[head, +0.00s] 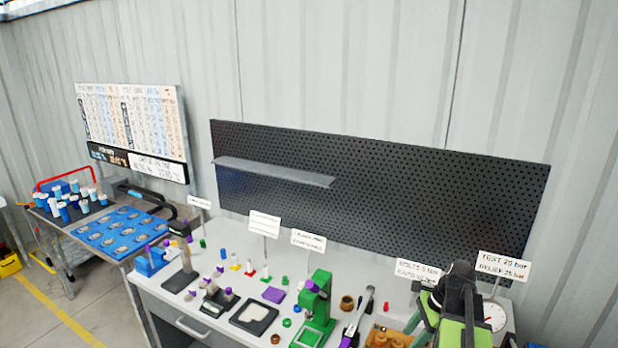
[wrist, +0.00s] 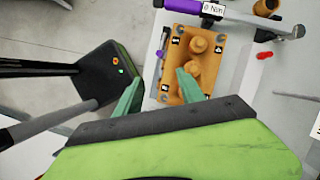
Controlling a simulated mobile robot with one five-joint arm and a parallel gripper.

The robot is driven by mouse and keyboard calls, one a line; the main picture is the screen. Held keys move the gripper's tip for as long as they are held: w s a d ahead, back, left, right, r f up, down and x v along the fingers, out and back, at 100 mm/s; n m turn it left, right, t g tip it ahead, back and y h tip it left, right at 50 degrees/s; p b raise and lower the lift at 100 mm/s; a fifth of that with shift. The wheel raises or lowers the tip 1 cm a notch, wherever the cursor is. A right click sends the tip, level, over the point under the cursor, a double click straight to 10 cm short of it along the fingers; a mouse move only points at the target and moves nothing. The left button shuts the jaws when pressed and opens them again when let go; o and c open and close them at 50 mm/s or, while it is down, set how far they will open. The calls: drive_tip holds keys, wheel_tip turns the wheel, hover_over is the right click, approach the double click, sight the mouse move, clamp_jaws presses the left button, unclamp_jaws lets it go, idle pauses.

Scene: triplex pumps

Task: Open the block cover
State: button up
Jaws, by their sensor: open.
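The orange-tan block (wrist: 183,50) lies on the bench in the wrist view, at upper centre. It carries several round tan caps (wrist: 198,46) and small black labels. I cannot make out a separate cover edge or hinge. In the head view only a bit of the block (head: 380,337) shows at the bottom edge, partly cut off and next to my arm. My gripper (wrist: 158,90) is open and empty, its two green fingers spread apart. The right finger overlaps the block's lower left part in the picture; I cannot tell whether it touches. The left finger is beside the block, over the gap.
A torque wrench with a purple grip (wrist: 213,8) and a 0 Nm display lies along the block's far side. A red piece (wrist: 264,55) lies right of the block. In the head view a green press (head: 318,302) stands left of it, and signs stand behind.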

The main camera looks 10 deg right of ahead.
drive_tip(key=w+a+f+n+h+b, duration=0.1)
drive_tip(key=a+f+n+b, duration=0.1)
drive_tip(key=a+n, duration=0.5)
drive_tip(key=w+a+f+n+h+b, duration=0.1)
drive_tip(key=a+f+n+b, duration=0.2)
drive_tip(key=a, duration=0.8)
drive_tip(key=w+a+f+n+g+h+b, duration=0.1)
drive_tip(key=a+f+n+h+b, duration=0.1)
drive_tip(key=a+f+n, duration=0.4)
drive_tip(key=shift+a+n+b, duration=0.4)
drive_tip(key=shift+a+n, duration=1.45)
drive_tip(key=shift+n, duration=0.75)
drive_tip(key=shift+f, duration=0.1)
